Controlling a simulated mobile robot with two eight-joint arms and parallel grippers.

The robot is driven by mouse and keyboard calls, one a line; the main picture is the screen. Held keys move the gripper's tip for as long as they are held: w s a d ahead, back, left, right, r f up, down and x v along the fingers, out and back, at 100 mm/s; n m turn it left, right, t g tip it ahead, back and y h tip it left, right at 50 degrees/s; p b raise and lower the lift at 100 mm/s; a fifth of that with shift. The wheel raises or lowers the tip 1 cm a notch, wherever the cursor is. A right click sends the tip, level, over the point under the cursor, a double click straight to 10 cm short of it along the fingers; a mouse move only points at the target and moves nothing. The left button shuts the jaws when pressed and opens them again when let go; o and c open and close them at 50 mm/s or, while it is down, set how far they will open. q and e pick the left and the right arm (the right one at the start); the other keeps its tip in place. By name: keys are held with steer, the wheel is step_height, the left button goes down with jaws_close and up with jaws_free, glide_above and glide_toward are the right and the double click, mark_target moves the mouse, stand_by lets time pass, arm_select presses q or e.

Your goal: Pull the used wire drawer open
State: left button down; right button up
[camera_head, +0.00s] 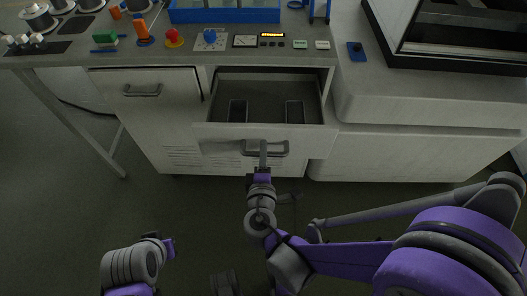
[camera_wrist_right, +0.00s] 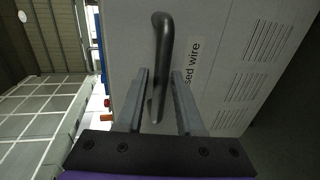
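The used wire drawer (camera_head: 222,132) stands pulled out from the cabinet under the bench, its inside visible from above. Its grey bar handle (camera_head: 277,149) is on the front. In the right wrist view the handle (camera_wrist_right: 163,45) passes between my right gripper's fingers (camera_wrist_right: 160,75), with narrow gaps on both sides. The label beside it is partly hidden and reads "sed wire". In the head view the right gripper (camera_head: 263,155) is at the handle. My left arm is low at the left; a purple part of its gripper (camera_head: 168,248) shows, but no clear fingers.
A closed front (camera_head: 150,95) with its own handle is left of the drawer. The benchtop (camera_head: 205,57) above carries a red button, dials and spools. A pale machine base (camera_head: 420,155) stands close at the right. The floor before the cabinet is clear.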

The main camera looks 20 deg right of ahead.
steer(key=shift+o, duration=0.6)
steer(key=p+v, duration=0.1)
steer(key=v, duration=0.9)
steer(key=shift+s, duration=0.4)
steer(key=shift+a, duration=0.15)
